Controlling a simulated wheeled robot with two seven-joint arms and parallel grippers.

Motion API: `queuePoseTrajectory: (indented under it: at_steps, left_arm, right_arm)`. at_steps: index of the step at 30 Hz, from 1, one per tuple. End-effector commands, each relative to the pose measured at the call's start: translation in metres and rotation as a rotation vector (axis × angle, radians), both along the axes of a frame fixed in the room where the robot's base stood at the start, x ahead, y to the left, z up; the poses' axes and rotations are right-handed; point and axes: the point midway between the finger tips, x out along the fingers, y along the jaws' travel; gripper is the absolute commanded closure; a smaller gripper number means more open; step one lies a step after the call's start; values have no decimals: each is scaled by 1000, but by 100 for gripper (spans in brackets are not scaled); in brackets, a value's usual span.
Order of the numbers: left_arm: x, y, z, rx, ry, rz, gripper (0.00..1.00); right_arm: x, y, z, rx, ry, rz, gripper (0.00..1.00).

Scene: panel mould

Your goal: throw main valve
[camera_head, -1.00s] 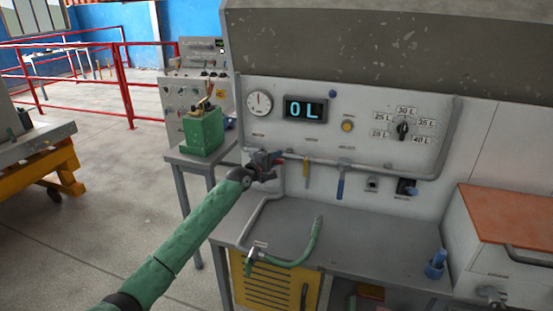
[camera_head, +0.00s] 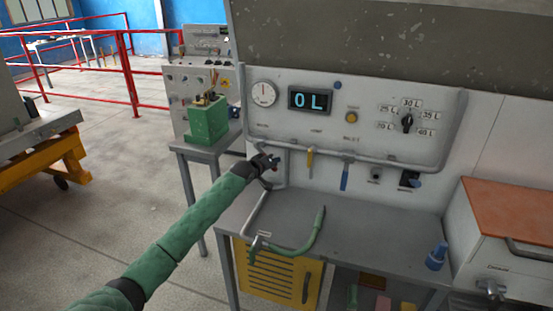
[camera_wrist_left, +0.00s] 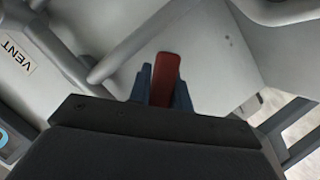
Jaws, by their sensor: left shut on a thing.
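A red lever (camera_wrist_left: 166,79) shows between the fingers of my left gripper (camera_wrist_left: 162,88) in the left wrist view. In the head view my left gripper (camera_head: 273,163) is at the left end of the grey pipe (camera_head: 340,155), below the round gauge (camera_head: 264,94). The gripper is shut on the red lever and hides most of it and the valve body. A small bit of red shows at the fingertips. The display (camera_head: 310,100) reads "0 L". My right gripper is out of view.
A yellow lever (camera_head: 310,161) and a blue lever (camera_head: 345,176) hang from the pipe to the right. A green hose (camera_head: 316,236) lies on the grey bench (camera_head: 375,225). A green container (camera_head: 208,124) stands on a side table at left. A blue bottle (camera_head: 437,259) stands at the bench's right.

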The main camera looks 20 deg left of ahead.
Motion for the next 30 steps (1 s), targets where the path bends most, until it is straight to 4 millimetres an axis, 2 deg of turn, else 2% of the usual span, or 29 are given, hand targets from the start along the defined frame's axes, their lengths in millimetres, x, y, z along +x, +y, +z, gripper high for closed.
queuePoseTrajectory:
  at_steps: [7, 15, 21, 30]
  left_arm:
    - [0, 18, -15, 236, -2, -1, 100]
    - [0, 38, -22, 465, -11, -1, 100]
    - [1, 49, -25, 591, -14, -1, 100]
    - [1, 58, -25, 689, -19, -2, 100]
  right_arm:
    - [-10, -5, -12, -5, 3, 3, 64]
    - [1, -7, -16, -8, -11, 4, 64]
    - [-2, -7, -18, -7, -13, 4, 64]
    - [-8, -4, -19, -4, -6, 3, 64]
